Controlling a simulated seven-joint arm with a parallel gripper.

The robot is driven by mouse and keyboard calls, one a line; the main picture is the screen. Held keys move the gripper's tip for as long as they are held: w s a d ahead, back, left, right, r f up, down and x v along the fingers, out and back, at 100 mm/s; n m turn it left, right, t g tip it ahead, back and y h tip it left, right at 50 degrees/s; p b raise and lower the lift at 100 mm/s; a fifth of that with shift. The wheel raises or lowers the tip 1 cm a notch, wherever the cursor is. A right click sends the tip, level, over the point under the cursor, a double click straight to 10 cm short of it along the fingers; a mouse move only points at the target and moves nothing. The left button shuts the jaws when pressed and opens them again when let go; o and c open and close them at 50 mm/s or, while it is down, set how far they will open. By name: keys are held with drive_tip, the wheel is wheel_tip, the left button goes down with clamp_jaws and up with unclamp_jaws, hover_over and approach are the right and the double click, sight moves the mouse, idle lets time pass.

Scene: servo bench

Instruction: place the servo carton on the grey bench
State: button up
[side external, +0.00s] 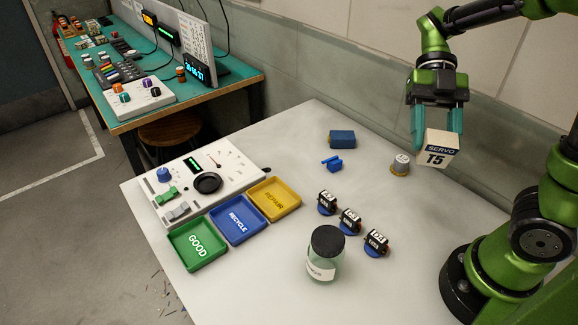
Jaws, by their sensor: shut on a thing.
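The grey bench (300,150) is the pale work surface below. The fingers partly cover the carton's upper edges.
A small capped jar (400,165) stands just left of the carton.

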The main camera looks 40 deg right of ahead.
drive_tip(key=m+y, duration=0.1)
drive_tip(key=s+m+t+y, duration=0.1)
drive_tip(key=m+t+y, duration=0.1)
drive_tip(key=m, duration=0.1)
drive_tip(key=shift+s+a+r, duration=0.2)
drive_tip(key=shift+a+r, duration=0.1)
drive_tip(key=shift+a, duration=0.05)
wheel_tip(320, 180, down, 15)
drive_tip(key=y, duration=0.2)
drive_tip(key=w+r+m+t, duration=0.1)
drive_tip(key=w+m+t, duration=0.7)
drive_tip(key=w, duration=0.6)
drive_tip(key=shift+w+a+r+t+y, duration=0.15)
drive_tip(key=shift+a+r+t+y, duration=0.15)
drive_tip(key=shift+t, duration=0.2)
drive_tip(key=shift+f, duration=3.5)
drive_tip(key=shift+f, duration=0.1)
drive_tip(key=shift+f, duration=0.4)
drive_tip(key=shift+f, duration=0.1)
